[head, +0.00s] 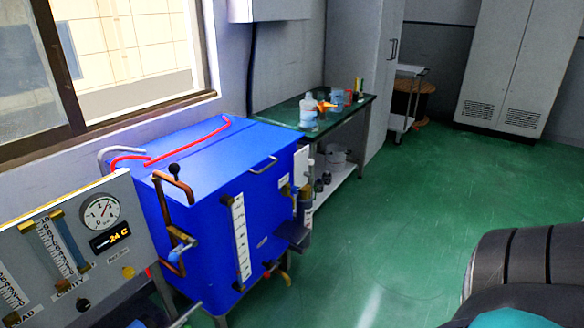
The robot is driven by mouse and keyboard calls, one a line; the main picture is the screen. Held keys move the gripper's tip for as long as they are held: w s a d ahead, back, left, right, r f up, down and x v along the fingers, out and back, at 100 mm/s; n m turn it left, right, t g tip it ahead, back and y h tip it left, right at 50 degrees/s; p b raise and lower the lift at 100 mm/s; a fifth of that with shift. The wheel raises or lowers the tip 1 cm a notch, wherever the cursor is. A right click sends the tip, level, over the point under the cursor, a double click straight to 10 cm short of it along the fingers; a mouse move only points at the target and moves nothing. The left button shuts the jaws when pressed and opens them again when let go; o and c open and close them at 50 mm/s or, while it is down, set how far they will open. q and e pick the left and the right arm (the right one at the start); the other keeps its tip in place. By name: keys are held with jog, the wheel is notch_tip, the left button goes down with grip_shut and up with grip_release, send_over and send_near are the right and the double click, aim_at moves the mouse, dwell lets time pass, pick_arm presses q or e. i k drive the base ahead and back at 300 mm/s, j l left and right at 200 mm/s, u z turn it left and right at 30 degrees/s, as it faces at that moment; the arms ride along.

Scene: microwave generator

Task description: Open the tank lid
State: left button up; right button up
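A blue tank (215,230) stands left of the middle in the head view, beside the window wall. Its flat blue lid (215,155) lies closed on top. A small metal handle (263,165) is near the lid's front right edge. A red hose (190,143) runs across the lid. A white scale strip (241,238) is on the tank's front, and copper pipework with a black knob (174,169) stands at its left corner. Neither of my grippers is in view.
A gauge panel (70,250) stands close at lower left, before the tank. A green-topped bench (345,112) with bottles is behind the tank. A grey cabinet (520,65) is at the back right. Green floor (400,215) is clear right of the tank.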

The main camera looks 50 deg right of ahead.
aim_at(210, 169)
jog(key=z, duration=1.25)
